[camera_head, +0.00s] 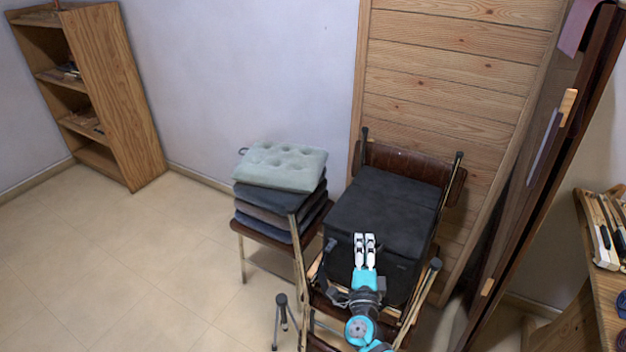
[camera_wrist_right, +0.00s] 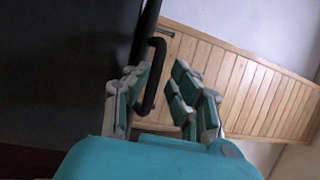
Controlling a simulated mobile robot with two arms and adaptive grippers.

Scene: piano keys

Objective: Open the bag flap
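The black bag (camera_head: 385,210) is a boxy dark case resting on a chair in the middle right of the head view. Its top looks flat and closed, with a seam across it. My right gripper (camera_head: 364,240) is over the front part of the bag, its white fingers pointing toward the back. In the right wrist view the gripper (camera_wrist_right: 155,92) is open, with a dark curved bar (camera_wrist_right: 154,75) showing between its fingers; I cannot tell whether they touch it. A large dark surface (camera_wrist_right: 60,60), probably the bag, fills the left of that view. My left gripper is not in view.
A chair with stacked cushions (camera_head: 283,168) stands left of the bag. The bag's chair has a brown backrest (camera_head: 405,165) and metal posts close around it. A dark wooden frame (camera_head: 530,180) and piano keys (camera_head: 605,235) are at right. The floor at left is clear.

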